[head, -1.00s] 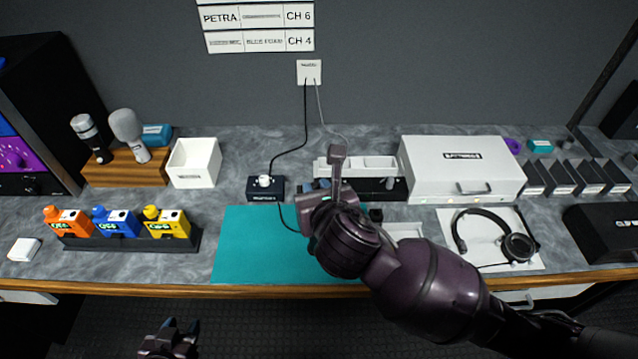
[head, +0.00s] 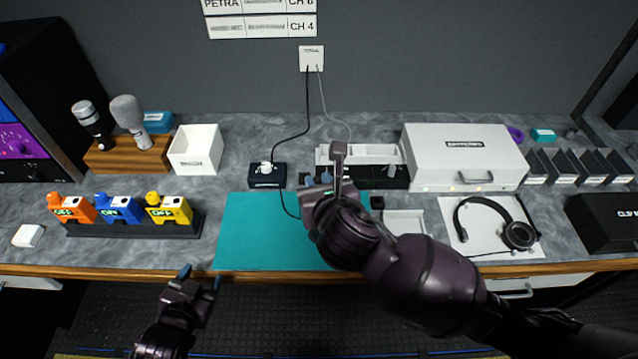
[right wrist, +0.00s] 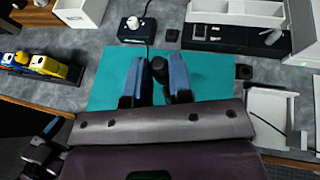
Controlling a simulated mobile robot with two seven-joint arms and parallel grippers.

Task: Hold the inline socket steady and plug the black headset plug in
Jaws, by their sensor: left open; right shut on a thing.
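My right gripper (head: 330,180) is over the teal mat (head: 250,240). In the right wrist view its blue fingers (right wrist: 159,72) are shut on a dark cylindrical piece (right wrist: 159,68), which looks like the inline socket. A thin black cord runs from the small dark box (head: 267,176) toward it. My left gripper (head: 200,281) is open and empty, in front of the table's front edge. The headset (head: 517,235) lies on a white sheet at the right. I cannot make out its black plug; my right arm hides part of the table.
A white tray (head: 405,216) and a small black block (head: 377,202) lie just right of the mat. Behind are a long organizer (head: 390,154) and a large white case (head: 465,145). Orange, blue and yellow units (head: 117,209) stand at left. The mat's left half is clear.

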